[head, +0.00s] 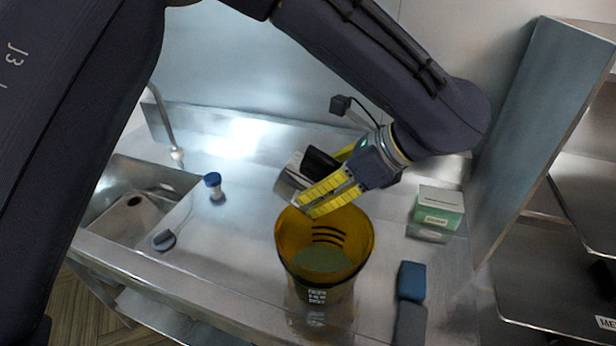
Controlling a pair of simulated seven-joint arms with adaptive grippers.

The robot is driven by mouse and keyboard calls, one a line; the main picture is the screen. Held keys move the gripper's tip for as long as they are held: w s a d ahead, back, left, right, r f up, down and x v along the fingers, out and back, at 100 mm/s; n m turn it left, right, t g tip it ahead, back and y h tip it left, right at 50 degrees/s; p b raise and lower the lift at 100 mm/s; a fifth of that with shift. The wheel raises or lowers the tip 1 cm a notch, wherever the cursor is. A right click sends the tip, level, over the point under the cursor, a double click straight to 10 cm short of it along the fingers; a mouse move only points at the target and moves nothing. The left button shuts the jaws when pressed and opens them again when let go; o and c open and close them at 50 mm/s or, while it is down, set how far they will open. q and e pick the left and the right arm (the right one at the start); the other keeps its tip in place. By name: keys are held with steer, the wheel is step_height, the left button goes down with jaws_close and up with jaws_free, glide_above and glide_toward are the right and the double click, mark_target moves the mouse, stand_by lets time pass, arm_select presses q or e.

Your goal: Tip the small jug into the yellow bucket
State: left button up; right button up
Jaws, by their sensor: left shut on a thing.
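The yellow bucket (285,255), amber and see-through, stands upright on the steel counter at the middle. A greenish surface shows inside it. My left gripper (318,200) reaches in from the upper right with yellow fingers, over the bucket's back rim. The small jug (289,182) shows as a pale, silvery body with a dark part beside it, just behind the fingers. It looks tilted and is partly hidden by them. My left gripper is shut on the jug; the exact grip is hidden. My right gripper is not in view.
A sink (125,205) with a tap is at the left. A blue-capped bottle (213,187) and a dark grey item (163,240) lie left of the bucket. A green-and-white box (440,208) and a blue block (411,281) are right. A steel panel (540,110) rises at the right.

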mark_target(322, 152)
arm_select(q)
steer(key=shift+r, duration=2.5)
steer(key=g+h, duration=0.1)
steer(key=h, duration=0.1)
steer(key=r+h, duration=0.1)
steer(key=h, duration=0.1)
steer(key=shift+a+g+h, duration=0.1)
steer(key=shift+g+h, duration=0.3)
steer(key=g+h, duration=0.1)
steer(key=h, duration=0.1)
steer(key=r+h, duration=0.1)
steer(key=h, duration=0.2)
steer(key=shift+r+g, duration=0.15)
steer(key=shift+g, duration=0.25)
steer(key=g+h, duration=0.1)
steer(key=h, duration=0.2)
steer(key=r+g+h, duration=0.1)
steer(key=h, duration=0.2)
steer(key=shift+r, duration=0.1)
steer(key=shift+r+g+h, duration=0.35)
steer(key=shift+g+h, duration=0.15)
steer(key=shift+h, duration=0.75)
steer(key=shift+r+g+h, duration=0.35)
steer(key=shift+g+h, duration=0.15)
steer(key=shift+h, duration=0.75)
